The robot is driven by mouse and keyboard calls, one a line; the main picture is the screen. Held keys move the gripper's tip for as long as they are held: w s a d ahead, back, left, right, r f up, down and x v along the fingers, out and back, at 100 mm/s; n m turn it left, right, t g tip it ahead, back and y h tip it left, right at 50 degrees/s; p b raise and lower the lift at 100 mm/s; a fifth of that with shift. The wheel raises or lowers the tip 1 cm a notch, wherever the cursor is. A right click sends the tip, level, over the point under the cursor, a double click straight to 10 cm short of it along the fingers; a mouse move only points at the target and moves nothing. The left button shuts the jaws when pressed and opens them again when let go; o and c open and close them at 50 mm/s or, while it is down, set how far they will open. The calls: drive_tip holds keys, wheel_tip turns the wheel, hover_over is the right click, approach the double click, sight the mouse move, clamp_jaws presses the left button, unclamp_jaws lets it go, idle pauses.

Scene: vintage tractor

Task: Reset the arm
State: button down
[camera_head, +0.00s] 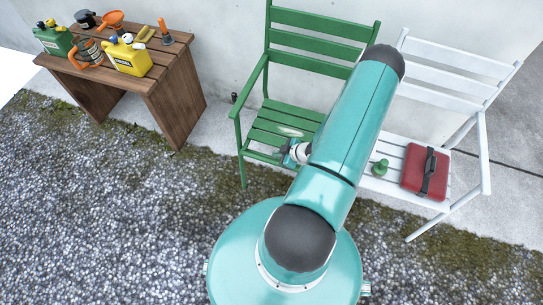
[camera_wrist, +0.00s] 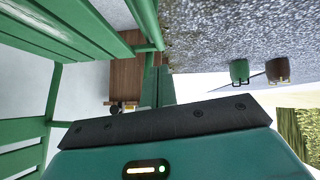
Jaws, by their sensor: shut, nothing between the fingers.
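My teal arm (camera_head: 345,135) rises from my round teal base and folds back down in front of the chairs. My gripper (camera_head: 285,157) shows small at the front edge of the green chair's seat, partly hidden by the arm. It is shut and holds nothing. I cannot tell whether it touches the seat.
A white chair (camera_head: 455,75) at right holds a red case (camera_head: 425,172) and a small green object (camera_head: 380,167). A wooden bench (camera_head: 175,90) at left holds a green can (camera_head: 53,40), a yellow can (camera_head: 127,57) and tools. Gravel (camera_head: 110,190) in front is open.

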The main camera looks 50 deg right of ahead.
drive_tip(key=shift+v, duration=1.6)
drive_tip(key=w+d+r+g+h, duration=0.2)
drive_tip(key=w+d+r, duration=0.15)
drive_tip(key=r, duration=0.45)
drive_tip(key=w+d+r+g+h, duration=0.15)
drive_tip(key=w+r, duration=0.25)
drive_tip(key=r, duration=0.4)
drive_tip(key=w+a+r+m+h, duration=0.2)
drive_tip(key=a+r, duration=0.3)
drive_tip(key=r, duration=0.6)
drive_tip(key=w+a+r+m+h, duration=0.1)
drive_tip(key=w+a+r+h, duration=0.3)
drive_tip(key=r, duration=0.8)
drive_tip(key=s+a+r+y, duration=0.2)
drive_tip(key=s+a+r, duration=0.2)
drive_tip(key=a, duration=0.4)
drive_tip(key=s+a+r+m+y, duration=0.1)
drive_tip(key=s+a+r+y, duration=0.1)
drive_tip(key=s+a+r, duration=0.3)
drive_tip(key=s+a+r+m+y, duration=0.1)
drive_tip(key=s+a+r+y, duration=0.2)
drive_tip(key=a, duration=0.9)
drive_tip(key=s+r, duration=0.2)
drive_tip(key=shift+s+a, duration=0.35)
drive_tip(key=shift+a, duration=0.05)
